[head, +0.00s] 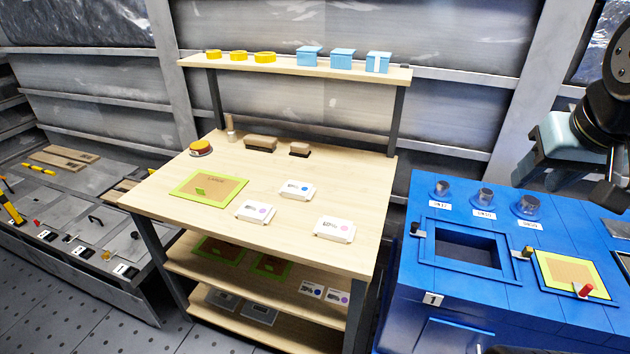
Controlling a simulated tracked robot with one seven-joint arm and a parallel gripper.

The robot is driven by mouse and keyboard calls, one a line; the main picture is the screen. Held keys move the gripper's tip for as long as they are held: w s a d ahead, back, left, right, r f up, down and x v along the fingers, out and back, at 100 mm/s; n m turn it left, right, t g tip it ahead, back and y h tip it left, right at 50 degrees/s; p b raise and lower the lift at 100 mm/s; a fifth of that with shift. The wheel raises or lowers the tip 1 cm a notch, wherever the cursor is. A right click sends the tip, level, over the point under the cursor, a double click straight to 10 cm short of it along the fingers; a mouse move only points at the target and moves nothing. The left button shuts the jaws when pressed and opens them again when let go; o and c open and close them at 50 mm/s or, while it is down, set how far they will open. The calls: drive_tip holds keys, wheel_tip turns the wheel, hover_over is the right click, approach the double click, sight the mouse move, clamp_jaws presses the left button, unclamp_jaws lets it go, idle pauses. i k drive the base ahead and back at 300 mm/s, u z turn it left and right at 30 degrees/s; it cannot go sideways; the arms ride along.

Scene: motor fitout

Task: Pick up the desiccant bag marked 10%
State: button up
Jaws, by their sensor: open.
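Three white desiccant bags lie flat on the wooden bench top. One with a blue dot (297,190) is farthest back, one with a purple dot (256,212) is front left, and one with a pinkish dot (334,229) is front right near the edge. Their printed marks are too small to read surely, so I cannot tell which says 10%. My gripper (567,184) is open and empty at the upper right, above the blue cabinet and well away from the bags.
The blue cabinet (405,265) with knobs and an opening stands right of the bench.

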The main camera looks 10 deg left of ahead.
sight(301, 191)
drive_tip(key=i, duration=0.1)
drive_tip(key=z, duration=1.9)
drive_tip(key=k, duration=1.6)
drive_tip(key=z, duration=0.75)
drive_tip(key=i, duration=0.1)
drive_tip(key=u, duration=3)
drive_tip(key=i, duration=0.75)
drive_tip(key=z, duration=0.05)
